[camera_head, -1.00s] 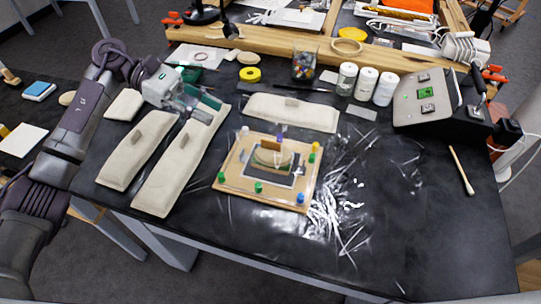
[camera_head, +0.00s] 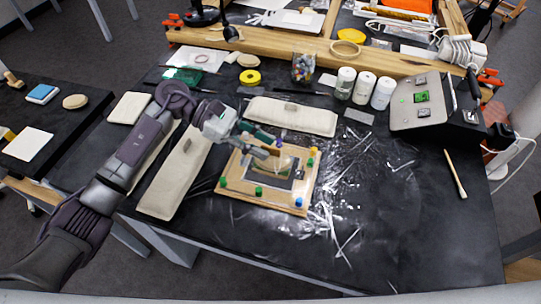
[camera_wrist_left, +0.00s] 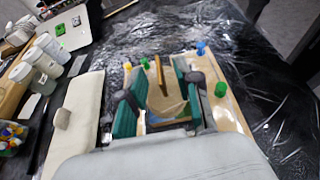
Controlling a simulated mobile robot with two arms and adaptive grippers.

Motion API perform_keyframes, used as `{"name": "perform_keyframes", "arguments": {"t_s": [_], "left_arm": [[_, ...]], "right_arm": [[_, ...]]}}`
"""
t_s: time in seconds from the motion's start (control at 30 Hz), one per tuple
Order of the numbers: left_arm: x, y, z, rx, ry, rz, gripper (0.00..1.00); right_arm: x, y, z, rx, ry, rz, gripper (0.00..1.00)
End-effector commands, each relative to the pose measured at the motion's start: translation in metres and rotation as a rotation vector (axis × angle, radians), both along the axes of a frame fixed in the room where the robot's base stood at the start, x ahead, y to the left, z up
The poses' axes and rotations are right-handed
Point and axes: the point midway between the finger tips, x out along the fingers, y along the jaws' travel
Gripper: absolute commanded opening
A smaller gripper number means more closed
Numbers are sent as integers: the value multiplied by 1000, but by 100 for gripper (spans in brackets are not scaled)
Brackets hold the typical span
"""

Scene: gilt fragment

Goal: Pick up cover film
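A clear, shiny crinkled film (camera_head: 335,205) lies over the black table beside and around a wooden board (camera_head: 240,188). I cannot tell whether a clear sheet also covers the board. The board has coloured pegs at its edges and a dark-framed piece with a small upright brown block (camera_wrist_left: 160,72) in the middle. My left gripper (camera_head: 268,147) is over the board's back left part. In the left wrist view its two teal-padded fingers (camera_wrist_left: 160,88) are apart, with the brown block seen between them; contact cannot be told. My right gripper is not in view.
Long beige pads (camera_head: 180,175) lie left of the board and another beige pad (camera_head: 290,115) lies behind it. White-capped jars (camera_head: 364,87) and a control box (camera_head: 425,100) stand at the back right. A brush (camera_head: 455,173) lies at the right. The front table is clear of solid objects.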

Motion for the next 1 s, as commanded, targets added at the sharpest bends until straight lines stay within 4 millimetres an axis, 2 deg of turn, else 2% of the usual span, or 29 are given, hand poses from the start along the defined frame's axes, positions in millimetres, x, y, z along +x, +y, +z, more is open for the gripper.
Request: {"name": "perform_keyframes", "arguments": {"t_s": [0.1,0.37,0.57,1.0], "left_arm": [[-3,-11,-3,-1,1,1,33],[-3,-12,-6,1,0,2,33],[-3,-12,-6,1,0,2,0],[-3,-12,-5,1,-1,3,0]], "right_arm": [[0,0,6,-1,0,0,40],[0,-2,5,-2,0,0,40],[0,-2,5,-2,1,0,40],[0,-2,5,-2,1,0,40]]}}
